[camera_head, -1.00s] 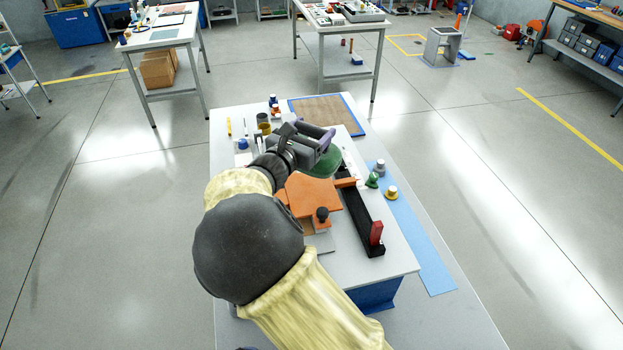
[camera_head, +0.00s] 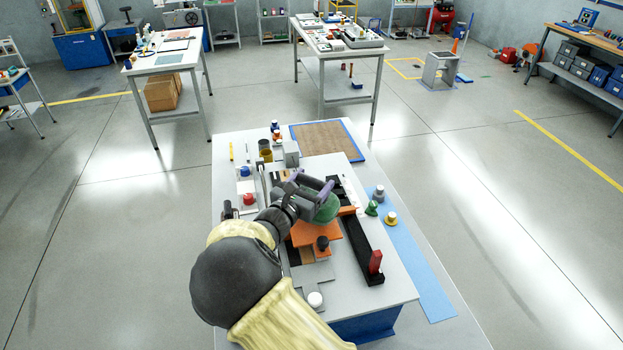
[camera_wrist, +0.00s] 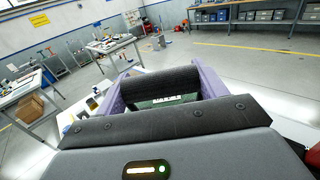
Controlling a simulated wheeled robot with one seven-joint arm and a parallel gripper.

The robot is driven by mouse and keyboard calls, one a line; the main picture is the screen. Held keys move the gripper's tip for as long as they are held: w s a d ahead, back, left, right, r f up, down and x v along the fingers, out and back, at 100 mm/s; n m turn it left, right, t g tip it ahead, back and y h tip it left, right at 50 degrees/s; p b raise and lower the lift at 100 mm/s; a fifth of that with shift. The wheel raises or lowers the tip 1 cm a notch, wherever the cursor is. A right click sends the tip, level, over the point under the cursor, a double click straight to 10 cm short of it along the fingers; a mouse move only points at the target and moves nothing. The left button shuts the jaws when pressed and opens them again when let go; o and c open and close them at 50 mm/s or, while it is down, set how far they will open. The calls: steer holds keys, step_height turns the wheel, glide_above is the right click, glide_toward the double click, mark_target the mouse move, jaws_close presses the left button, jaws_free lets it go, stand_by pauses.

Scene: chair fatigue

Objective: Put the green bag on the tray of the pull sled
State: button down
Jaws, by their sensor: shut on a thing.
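The green bag (camera_head: 326,209) is in my gripper (camera_head: 322,198), which is shut on it over the workbench. In the wrist view the bag (camera_wrist: 165,100) shows as a dark green strip with a white label between the purple-sided fingers. An orange plate-like piece with a dark knob (camera_head: 312,236) lies just nearer than the bag, partly behind my arm; it may be the pull sled's tray, but I cannot tell surely. The bag looks above or at its far edge; whether it touches is unclear.
A black rail (camera_head: 358,240) with a red block (camera_head: 375,262) runs beside the orange piece. Green (camera_head: 371,208) and yellow (camera_head: 391,219) knobbed pieces stand on the right. A blue-edged brown mat (camera_head: 325,138) lies at the back. Small items crowd the left side.

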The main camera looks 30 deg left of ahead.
mark_target(312, 192)
steer(key=shift+f+p, duration=0.7)
steer(key=shift+f, duration=0.85)
steer(key=shift+f, duration=0.15)
steer(key=shift+c, duration=0.8)
jaws_free()
steer(key=shift+f, duration=0.1)
steer(key=shift+s+b, duration=0.35)
steer(key=s+b, duration=0.5)
steer(key=s, duration=0.6)
steer(key=shift+s+a+b, duration=0.2)
steer(key=shift+a+b, duration=0.15)
steer(key=shift+a, duration=0.1)
